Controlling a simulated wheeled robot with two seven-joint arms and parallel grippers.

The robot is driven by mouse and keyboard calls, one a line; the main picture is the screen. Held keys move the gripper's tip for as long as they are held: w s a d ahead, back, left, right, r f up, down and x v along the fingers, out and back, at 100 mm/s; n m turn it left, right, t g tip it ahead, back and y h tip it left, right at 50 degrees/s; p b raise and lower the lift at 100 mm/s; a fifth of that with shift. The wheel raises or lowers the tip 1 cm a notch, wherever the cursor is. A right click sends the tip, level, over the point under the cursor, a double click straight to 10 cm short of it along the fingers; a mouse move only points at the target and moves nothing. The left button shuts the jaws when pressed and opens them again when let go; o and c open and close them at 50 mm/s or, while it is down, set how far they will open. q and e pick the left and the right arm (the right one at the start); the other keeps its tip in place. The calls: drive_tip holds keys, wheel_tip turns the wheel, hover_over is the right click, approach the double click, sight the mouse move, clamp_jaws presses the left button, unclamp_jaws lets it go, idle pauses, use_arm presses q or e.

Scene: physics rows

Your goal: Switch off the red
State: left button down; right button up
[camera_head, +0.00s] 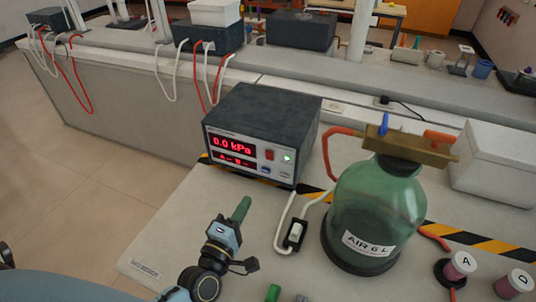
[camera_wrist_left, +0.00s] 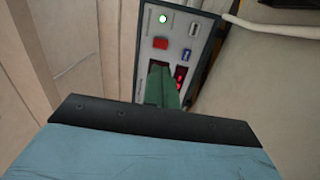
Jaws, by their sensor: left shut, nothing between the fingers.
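A dark meter box (camera_head: 262,130) stands on the bench, its front showing "0.0 kPa" in red digits. A red switch (camera_head: 269,155) sits on that front, right of the display, beside a lit green lamp (camera_head: 287,157). In the left wrist view the red switch (camera_wrist_left: 160,43) and green lamp (camera_wrist_left: 163,18) are both unobstructed. My left gripper (camera_head: 243,204), with green fingers, is shut and empty, in front of the box and apart from it in the head view. The wrist view shows its fingers (camera_wrist_left: 160,68) just below the red switch, overlapping the display. My right gripper is not seen.
A green jar (camera_head: 372,212) marked "AIR 6 L" stands right of the box, with a brass fitting and red hose. A small inline switch (camera_head: 294,235) on a white cable lies between them. A white box (camera_head: 496,163) is at right. The bench's left front is clear.

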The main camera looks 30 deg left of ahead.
use_arm(q)
drive_tip(key=n, duration=0.1)
approach(268, 154)
drive_tip(key=shift+y, duration=0.3)
drive_tip(key=w, duration=0.6)
drive_tip(key=shift+w+r+p, duration=0.3)
drive_tip(key=shift+w+p, duration=0.05)
drive_tip(key=shift+w, duration=0.05)
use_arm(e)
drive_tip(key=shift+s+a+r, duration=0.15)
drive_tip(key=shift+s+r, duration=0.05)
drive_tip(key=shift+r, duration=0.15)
use_arm(q)
drive_tip(key=shift+a, duration=0.1)
